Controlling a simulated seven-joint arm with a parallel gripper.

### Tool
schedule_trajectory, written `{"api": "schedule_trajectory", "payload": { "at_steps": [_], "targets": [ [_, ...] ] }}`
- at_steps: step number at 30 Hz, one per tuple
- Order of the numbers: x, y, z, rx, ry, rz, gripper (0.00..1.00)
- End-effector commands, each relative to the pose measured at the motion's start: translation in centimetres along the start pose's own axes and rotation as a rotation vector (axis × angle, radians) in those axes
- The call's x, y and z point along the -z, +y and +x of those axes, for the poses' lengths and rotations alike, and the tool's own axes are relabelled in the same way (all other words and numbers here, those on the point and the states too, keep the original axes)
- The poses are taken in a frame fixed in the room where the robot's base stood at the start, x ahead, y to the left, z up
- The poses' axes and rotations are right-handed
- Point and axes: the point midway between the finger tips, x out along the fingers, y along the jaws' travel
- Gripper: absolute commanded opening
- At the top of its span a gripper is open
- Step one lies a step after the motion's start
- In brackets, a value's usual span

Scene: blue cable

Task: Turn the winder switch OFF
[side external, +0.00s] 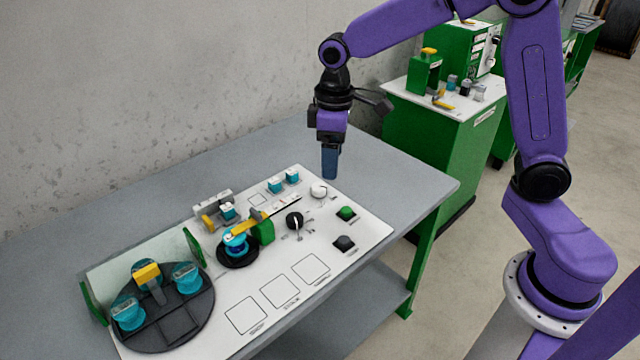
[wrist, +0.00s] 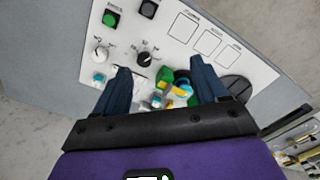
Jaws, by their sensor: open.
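On the white panel (side external: 365,225) are two rotary knobs. One is a black knob (side external: 294,220) with a white pointer line; it also shows in the wrist view (wrist: 144,58). The other is a white knob (side external: 319,190), also in the wrist view (wrist: 100,55). Small labels surround them, but I cannot read which is the winder switch or its setting.
A green button (side external: 346,213) and a black button (side external: 344,243) are near the knobs. A spool with a yellow arm (side external: 236,243) and green block (side external: 264,230) stands left. A black turntable (side external: 180,325) carries teal spools. Outlined squares are empty.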

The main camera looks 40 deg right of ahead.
Motion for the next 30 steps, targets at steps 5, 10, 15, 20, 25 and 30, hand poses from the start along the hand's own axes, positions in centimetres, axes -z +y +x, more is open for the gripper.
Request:
{"api": "schedule_trajectory", "payload": {
  "at_steps": [5,10,15,20,25,30],
  "targets": [
    [3.7,6.8,2.1,0.0,-0.008,0.114,0.72],
    [5.3,13.4,4.3,0.0,-0.013,0.213,0.72],
    [5.5,18.0,6.0,0.0,-0.013,0.281,0.72],
    [5.4,19.8,6.7,0.0,-0.014,0.306,0.72],
    [5.3,20.0,8.0,0.001,-0.015,0.309,0.72],
    [5.2,19.9,10.8,0.003,-0.018,0.309,0.72]
  ]
}}
